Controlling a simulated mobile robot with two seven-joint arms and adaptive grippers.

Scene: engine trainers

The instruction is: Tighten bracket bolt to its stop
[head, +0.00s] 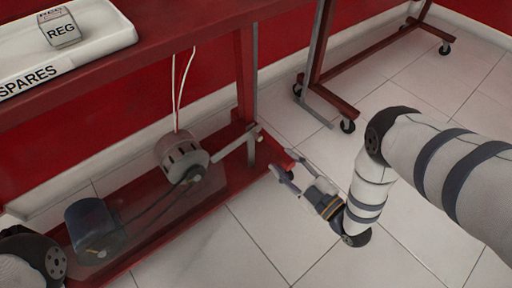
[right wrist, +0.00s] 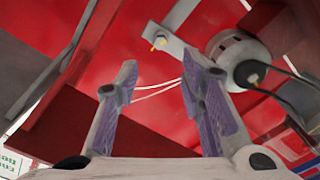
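The bracket bolt (right wrist: 160,42) shows as a small brass-coloured head near the end of a grey metal bracket (right wrist: 178,48) in the right wrist view. In the head view the bracket (head: 232,149) runs from the alternator (head: 183,157) toward the stand's post; the bolt is too small there to make out surely. My right gripper (head: 283,166) is low, to the right of the bracket end. In the right wrist view its two fingers (right wrist: 162,88) are apart with nothing between them, and the bolt lies beyond the gap between the fingertips. My left gripper is out of view.
A belt (head: 150,212) runs from the alternator's pulley to a dark cylindrical unit (head: 92,230) on the red lower shelf. A grey post (head: 250,95) stands near the bracket. The red bench top (head: 180,35) overhangs, carrying a SPARES tray (head: 105,45) with a REG box (head: 62,32).

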